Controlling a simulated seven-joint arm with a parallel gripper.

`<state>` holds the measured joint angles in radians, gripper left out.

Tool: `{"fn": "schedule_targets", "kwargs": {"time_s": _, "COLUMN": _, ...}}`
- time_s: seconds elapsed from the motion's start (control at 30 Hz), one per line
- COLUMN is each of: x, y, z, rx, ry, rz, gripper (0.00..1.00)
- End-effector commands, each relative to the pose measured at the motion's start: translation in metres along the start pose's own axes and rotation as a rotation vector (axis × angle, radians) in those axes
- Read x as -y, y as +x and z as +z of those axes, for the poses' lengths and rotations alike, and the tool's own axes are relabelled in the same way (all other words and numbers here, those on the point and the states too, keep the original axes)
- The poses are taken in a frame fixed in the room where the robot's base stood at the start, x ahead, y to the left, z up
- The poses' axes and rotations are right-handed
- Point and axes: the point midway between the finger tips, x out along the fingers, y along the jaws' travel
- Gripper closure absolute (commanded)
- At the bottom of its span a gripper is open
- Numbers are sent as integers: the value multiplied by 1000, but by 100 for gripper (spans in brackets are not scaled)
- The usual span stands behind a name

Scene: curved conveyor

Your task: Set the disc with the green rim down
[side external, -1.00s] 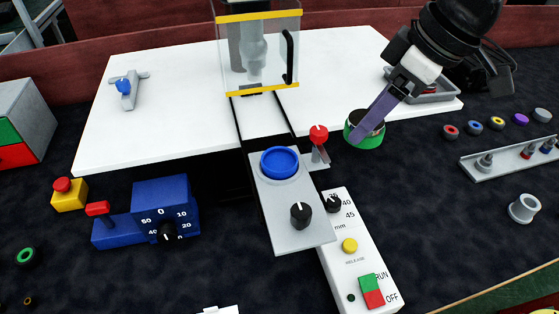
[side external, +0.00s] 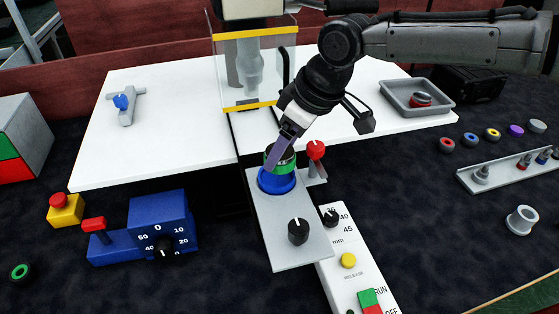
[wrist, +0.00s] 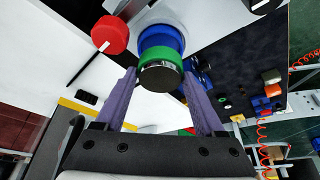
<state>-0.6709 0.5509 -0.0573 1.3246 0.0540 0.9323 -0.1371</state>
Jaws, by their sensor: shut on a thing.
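The disc with the green rim (side external: 285,168) has a dark metal face and is held at the blue round seat (side external: 277,184) on the grey plate. My gripper (side external: 279,160) is shut on it, with purple fingers reaching down from above. In the wrist view, the disc (wrist: 160,75) sits between the two fingertips, with the blue seat (wrist: 160,40) directly beyond it. The disc looks right over the seat; I cannot tell whether it touches it. The fingers hide part of the disc in the side view.
A red knob (side external: 316,150) on a post stands close to the right of the seat. A black knob (side external: 298,231) is on the plate in front. A clear guarded press (side external: 255,75) stands behind. A grey tray (side external: 418,97) holds a red-rimmed disc at the right.

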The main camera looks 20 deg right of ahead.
Motion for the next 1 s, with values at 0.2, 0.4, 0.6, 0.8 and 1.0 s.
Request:
{"fn": "schedule_targets", "kwargs": {"time_s": 0.2, "x": -1, "y": 27, "z": 3, "rx": 4, "ry": 0, "rz": 0, "gripper": 90}}
{"fn": "schedule_targets", "kwargs": {"time_s": 0.4, "x": -1, "y": 40, "z": 8, "rx": 0, "ry": 0, "rz": 0, "gripper": 90}}
{"fn": "schedule_targets", "kwargs": {"time_s": 0.6, "x": -1, "y": 40, "z": 8, "rx": -1, "ry": 0, "rz": 0, "gripper": 90}}
{"fn": "schedule_targets", "kwargs": {"time_s": 0.8, "x": -1, "y": 44, "z": 9, "rx": -1, "ry": 0, "rz": 0, "gripper": 90}}
{"fn": "schedule_targets", "kwargs": {"time_s": 1.0, "x": -1, "y": 50, "z": 13, "rx": 5, "ry": 1, "rz": 0, "gripper": 24}}
